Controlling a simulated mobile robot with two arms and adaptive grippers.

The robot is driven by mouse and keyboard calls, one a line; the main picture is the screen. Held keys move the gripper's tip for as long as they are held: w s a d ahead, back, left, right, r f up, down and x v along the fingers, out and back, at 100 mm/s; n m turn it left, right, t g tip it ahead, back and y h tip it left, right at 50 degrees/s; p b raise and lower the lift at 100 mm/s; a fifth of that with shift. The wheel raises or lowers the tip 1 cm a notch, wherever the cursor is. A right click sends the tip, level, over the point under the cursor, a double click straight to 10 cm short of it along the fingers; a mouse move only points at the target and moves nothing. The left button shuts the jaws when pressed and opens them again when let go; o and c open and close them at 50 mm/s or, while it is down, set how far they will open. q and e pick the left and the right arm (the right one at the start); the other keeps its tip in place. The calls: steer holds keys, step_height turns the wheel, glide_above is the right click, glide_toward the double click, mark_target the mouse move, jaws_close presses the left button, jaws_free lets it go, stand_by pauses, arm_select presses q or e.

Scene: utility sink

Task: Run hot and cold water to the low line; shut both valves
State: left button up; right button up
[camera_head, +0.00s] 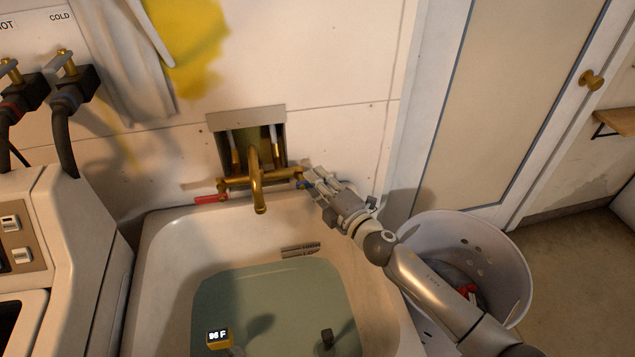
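The brass faucet (257,180) is on the wall above the white utility sink (165,255). Its red handle (211,199) sticks out to the left. A blue handle (345,184) shows partly behind my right gripper (316,184), whose fingers are at the faucet's right end. Whether they grip the handle cannot be told. Greenish water (265,295) covers the sink bottom, below the overflow slots (300,249). I see no clear stream from the spout. A yellow thermometer (218,338) in the sink reads 96 F. No low line can be made out. My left gripper is out of view.
A white perforated basket (485,235) with cloth inside stands right of the sink, under my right arm. A washing machine (75,240) is at the left, with HOT and COLD hose taps (72,80) above it. A door (520,90) is behind.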

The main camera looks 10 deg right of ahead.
steer(key=shift+o, duration=0.9)
steer(key=shift+s, duration=0.1)
steer(key=v, duration=1.2)
steer(key=shift+f, duration=0.15)
stand_by(0.6)
